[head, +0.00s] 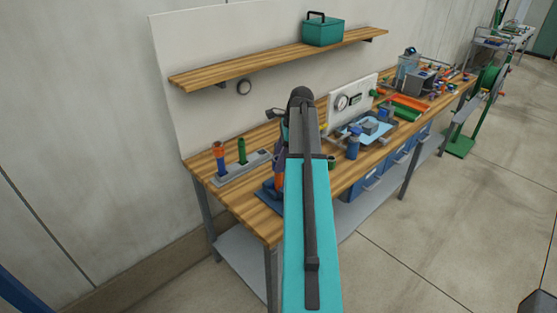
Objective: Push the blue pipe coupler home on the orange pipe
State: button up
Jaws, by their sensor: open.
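An upright orange pipe (218,148) stands in a grey holder (228,178) at the left end of the bench in the head view. A blue section (221,167), apparently the blue pipe coupler, shows below the orange top. At this size I cannot tell how far they overlap. Another orange piece (279,172) stands near a blue base (268,190), partly covered by my arm. My teal arm reaches up the middle of the picture.
A green pipe (242,149) stands beside the orange one in the holder. A shelf (290,57) with a green box (322,31) hangs above.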

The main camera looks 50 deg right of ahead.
jog(key=shift+r+p, duration=1.2)
jog(key=shift+r, duration=0.45)
jog(key=o, duration=0.6)
jog(key=shift+c, duration=0.2)
jog(key=shift+r, duration=0.1)
jog(key=shift+r+p, duration=1.15)
jog(key=shift+r, duration=3.25)
